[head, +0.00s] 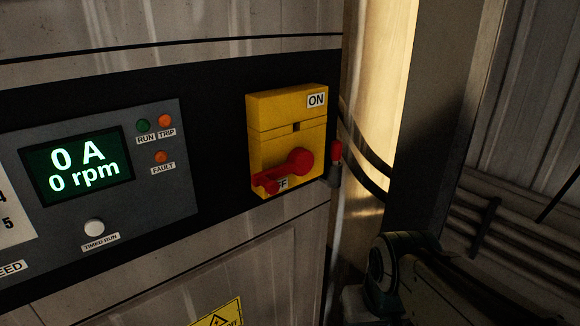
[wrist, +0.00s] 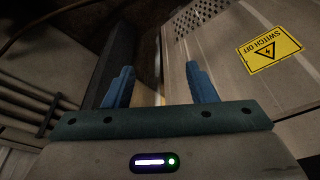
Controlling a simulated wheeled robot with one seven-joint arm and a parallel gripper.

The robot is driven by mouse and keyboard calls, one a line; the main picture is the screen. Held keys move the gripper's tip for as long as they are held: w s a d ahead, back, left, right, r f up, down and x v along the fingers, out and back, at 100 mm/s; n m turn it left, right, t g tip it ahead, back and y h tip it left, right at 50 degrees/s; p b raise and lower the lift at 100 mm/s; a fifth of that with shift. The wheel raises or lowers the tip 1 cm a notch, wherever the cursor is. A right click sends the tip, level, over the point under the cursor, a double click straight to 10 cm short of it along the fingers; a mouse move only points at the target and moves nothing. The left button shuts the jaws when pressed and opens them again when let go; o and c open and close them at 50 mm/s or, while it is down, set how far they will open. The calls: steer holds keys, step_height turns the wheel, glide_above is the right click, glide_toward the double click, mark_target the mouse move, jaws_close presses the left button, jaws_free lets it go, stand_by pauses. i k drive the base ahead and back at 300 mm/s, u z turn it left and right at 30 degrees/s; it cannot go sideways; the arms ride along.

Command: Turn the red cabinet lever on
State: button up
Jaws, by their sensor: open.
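The red cabinet lever (head: 284,171) sits on a yellow switch plate (head: 270,122) on the cabinet front in the head view. Its handle points left and slightly down, over the lower label, which it partly covers. The ON label (head: 317,100) is at the plate's top right. My gripper (wrist: 160,84) shows in the wrist view with its two blue fingers spread apart and nothing between them. The lever is not in the wrist view. In the head view my arm is at the lower right, below and right of the lever and apart from it.
A control panel (head: 97,172) with a display reading 0 A and 0 rpm is left of the switch. A small red part (head: 337,151) hangs beside the plate at the cabinet edge. A post (head: 428,120) and pipes (head: 490,215) stand at the right. A yellow warning sign (wrist: 268,49) is on the cabinet.

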mark_target(300, 162)
steer(key=u, duration=2.45)
steer(key=k, duration=0.75)
steer(key=z, duration=1.8)
